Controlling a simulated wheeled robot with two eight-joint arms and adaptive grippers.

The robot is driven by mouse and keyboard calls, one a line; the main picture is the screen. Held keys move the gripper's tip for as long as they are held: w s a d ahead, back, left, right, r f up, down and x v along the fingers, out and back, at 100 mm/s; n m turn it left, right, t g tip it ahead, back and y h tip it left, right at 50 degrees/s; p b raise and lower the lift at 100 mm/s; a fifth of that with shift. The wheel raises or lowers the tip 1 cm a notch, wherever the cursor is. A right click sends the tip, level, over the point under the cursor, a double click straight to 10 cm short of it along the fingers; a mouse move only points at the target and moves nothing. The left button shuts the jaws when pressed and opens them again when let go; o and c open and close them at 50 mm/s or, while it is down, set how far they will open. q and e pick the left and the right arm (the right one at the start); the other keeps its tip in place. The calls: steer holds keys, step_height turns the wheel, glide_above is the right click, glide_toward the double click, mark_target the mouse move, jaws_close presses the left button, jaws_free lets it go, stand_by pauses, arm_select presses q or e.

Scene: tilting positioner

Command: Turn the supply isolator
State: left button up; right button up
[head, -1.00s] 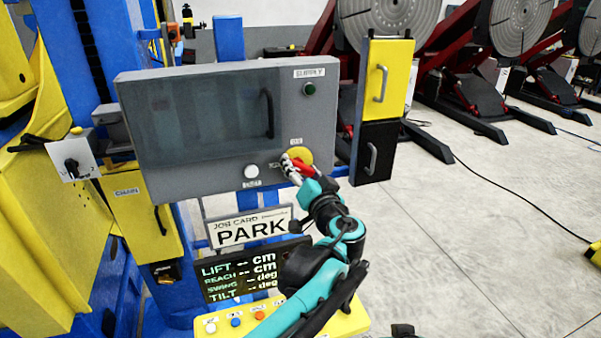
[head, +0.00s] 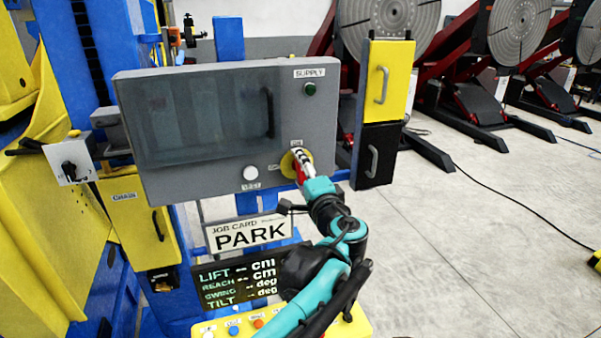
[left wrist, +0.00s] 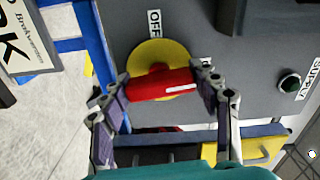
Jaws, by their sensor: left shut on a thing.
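The supply isolator is a red handle on a yellow disc (head: 285,164) at the lower right of the grey cabinet front. In the left wrist view the red handle (left wrist: 150,86) lies between the fingertips of my left gripper (left wrist: 165,84), in front of the yellow disc (left wrist: 150,57). The gripper is shut on the handle. The handle's white line points toward a label partly hidden by a finger; the OFF label (left wrist: 154,22) is off to its side. In the head view my left gripper (head: 300,165) covers much of the handle. My right gripper is out of view.
A green lamp (head: 310,89) sits under the SUPPLY label and a white button (head: 250,173) left of the isolator. Yellow (head: 387,75) and black (head: 377,155) handled boxes stand to the right. The PARK card (head: 250,233) and a dark display (head: 240,282) are below.

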arm_select(q)
steer(key=shift+m, duration=0.6)
steer(key=o, duration=1.2)
steer(key=v, duration=1.2)
